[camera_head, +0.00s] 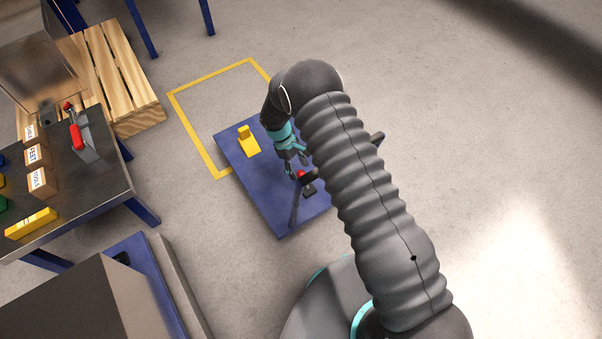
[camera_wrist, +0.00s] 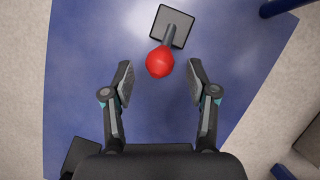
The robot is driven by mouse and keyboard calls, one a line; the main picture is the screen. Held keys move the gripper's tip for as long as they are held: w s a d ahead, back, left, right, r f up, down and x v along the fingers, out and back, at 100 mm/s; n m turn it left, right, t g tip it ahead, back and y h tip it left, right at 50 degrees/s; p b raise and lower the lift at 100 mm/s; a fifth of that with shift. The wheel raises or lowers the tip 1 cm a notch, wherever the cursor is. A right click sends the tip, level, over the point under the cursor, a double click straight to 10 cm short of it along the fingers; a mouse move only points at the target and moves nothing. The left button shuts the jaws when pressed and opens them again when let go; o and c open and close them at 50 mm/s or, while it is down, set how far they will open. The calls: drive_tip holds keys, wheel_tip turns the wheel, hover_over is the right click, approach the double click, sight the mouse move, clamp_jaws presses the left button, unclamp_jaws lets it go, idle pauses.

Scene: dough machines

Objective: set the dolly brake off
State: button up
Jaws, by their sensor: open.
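The dolly is a flat blue platform (camera_head: 234,150) on the floor; its blue deck (camera_wrist: 80,60) fills most of the wrist view. The brake lever has a red knob (camera_head: 301,174) on a short grey stem with a dark square base (camera_head: 309,191). In the wrist view the red knob (camera_wrist: 160,62) is near the centre, with the stem leaning from the base (camera_wrist: 160,20) toward me. My gripper (camera_head: 296,168) is over the deck at the knob. In the wrist view my gripper (camera_wrist: 161,80) is open, a finger on each side of the knob, with gaps to both.
A yellow block (camera_head: 249,145) sits on the dolly's far left part. A yellow outline (camera_head: 190,125) marks the floor behind it. A workbench (camera_head: 110,165) with a red-handled lever (camera_head: 76,135) and labelled boxes (camera_head: 38,157) stands left, beside a wooden pallet (camera_head: 125,85). Floor to the right is clear.

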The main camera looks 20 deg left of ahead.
sight(299, 171)
drive_tip(key=shift+x, duration=1.65)
clamp_jaws()
